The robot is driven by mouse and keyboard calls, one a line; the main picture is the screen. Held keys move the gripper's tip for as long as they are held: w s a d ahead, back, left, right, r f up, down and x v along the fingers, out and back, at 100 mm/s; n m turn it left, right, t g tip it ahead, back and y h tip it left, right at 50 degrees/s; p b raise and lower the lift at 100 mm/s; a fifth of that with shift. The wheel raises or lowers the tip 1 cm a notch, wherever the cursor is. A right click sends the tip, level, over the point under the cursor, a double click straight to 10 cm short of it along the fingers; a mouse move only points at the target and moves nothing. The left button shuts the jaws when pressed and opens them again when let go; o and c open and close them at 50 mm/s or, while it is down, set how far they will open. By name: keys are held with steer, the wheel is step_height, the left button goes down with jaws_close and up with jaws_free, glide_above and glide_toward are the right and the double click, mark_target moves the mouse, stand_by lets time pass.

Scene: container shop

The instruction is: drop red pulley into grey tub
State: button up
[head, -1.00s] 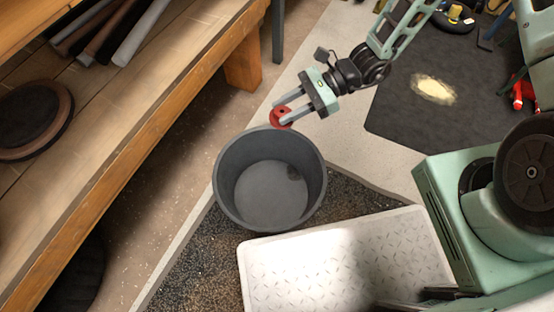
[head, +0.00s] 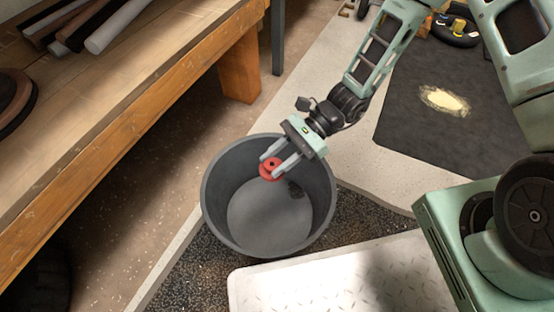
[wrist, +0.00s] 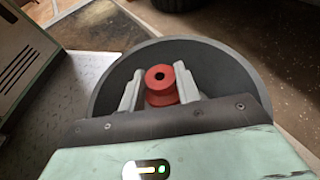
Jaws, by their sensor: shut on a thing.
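The red pulley (head: 271,169) is a small grooved wheel with a dark centre hole. My gripper (head: 277,165) is shut on it, one finger on each side. In the head view the pulley and fingers appear over the open mouth of the grey tub (head: 219,200). The tub is round and looks empty apart from a dark patch on its inner floor. In the wrist view the pulley (wrist: 161,84) sits between the two fingers, with the tub's dark rim (wrist: 105,90) around and behind it. The pulley's exact height against the rim is hard to tell.
A wooden bench (head: 110,130) with tubes and dark discs runs along the left. A white textured board (head: 330,280) lies in front of the tub. A dark mat (head: 430,130) with a pale patch lies at the right.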

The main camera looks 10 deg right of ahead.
step_height(320, 180, down, 5)
steer(key=b, duration=0.5)
steer(key=shift+f, duration=0.15)
steer(key=o, duration=1.2)
steer(key=shift+p+v, duration=4.6)
steer(key=shift+v, duration=4.1)
steer(key=shift+d+f, duration=0.1)
